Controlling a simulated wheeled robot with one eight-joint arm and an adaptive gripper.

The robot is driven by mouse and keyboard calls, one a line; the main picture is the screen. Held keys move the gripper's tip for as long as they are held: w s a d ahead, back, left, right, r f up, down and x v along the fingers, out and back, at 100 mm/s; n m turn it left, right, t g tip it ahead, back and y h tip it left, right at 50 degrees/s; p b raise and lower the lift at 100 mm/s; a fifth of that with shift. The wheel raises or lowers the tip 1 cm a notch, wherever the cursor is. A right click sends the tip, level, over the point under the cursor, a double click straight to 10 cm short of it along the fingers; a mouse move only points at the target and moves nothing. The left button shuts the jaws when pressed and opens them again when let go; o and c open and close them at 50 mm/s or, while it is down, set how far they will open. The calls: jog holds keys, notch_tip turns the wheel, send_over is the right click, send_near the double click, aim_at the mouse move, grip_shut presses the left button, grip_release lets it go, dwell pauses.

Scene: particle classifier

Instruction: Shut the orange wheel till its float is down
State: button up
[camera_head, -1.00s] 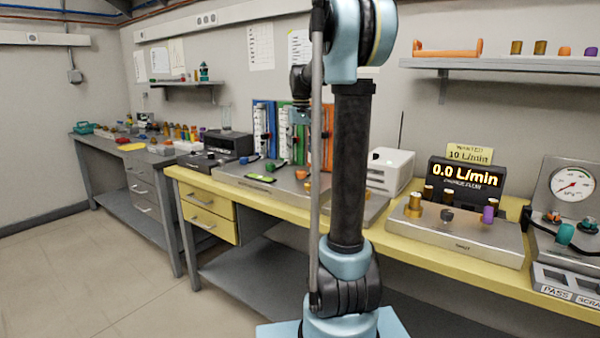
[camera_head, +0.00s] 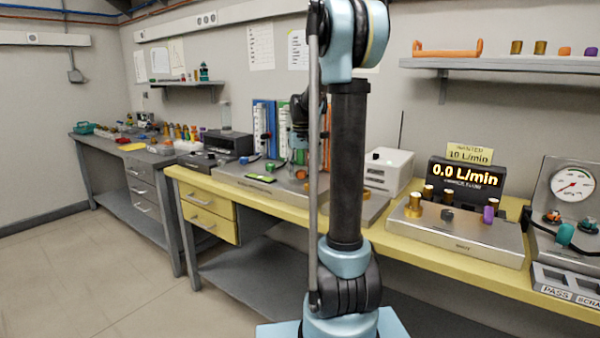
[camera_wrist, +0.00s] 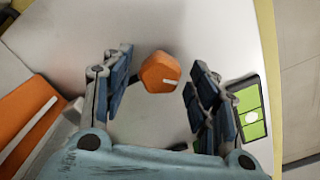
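The orange wheel (camera_wrist: 160,72), a faceted knob with a white mark at its lower edge, shows in the wrist view between the two fingers of my gripper (camera_wrist: 158,66). The fingers are spread, with gaps on both sides of the wheel. In the head view the orange wheel (camera_head: 301,174) sits on the metal base, under my gripper (camera_head: 300,150). The orange panel (camera_head: 327,140) behind is partly covered by my arm. It also shows in the wrist view at the lower left (camera_wrist: 25,120). I cannot make out its float.
Blue and green panels with clear tubes stand left of the orange one. A blue wheel (camera_head: 254,157) and a green wheel (camera_head: 271,166) sit nearby. A green-faced device (camera_head: 260,178) lies on the base's front. A white box (camera_head: 390,170) stands to the right.

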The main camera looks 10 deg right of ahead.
jog(key=c, duration=1)
jog(key=shift+o, duration=0.2)
jog(key=shift+m, duration=0.4)
jog(key=m, duration=0.5)
jog(key=shift+m, duration=0.4)
jog(key=m, duration=1.3)
jog(key=shift+m, duration=0.3)
jog(key=m, duration=0.6)
jog(key=shift+w+r+m, duration=0.1)
jog(key=shift+m, duration=0.3)
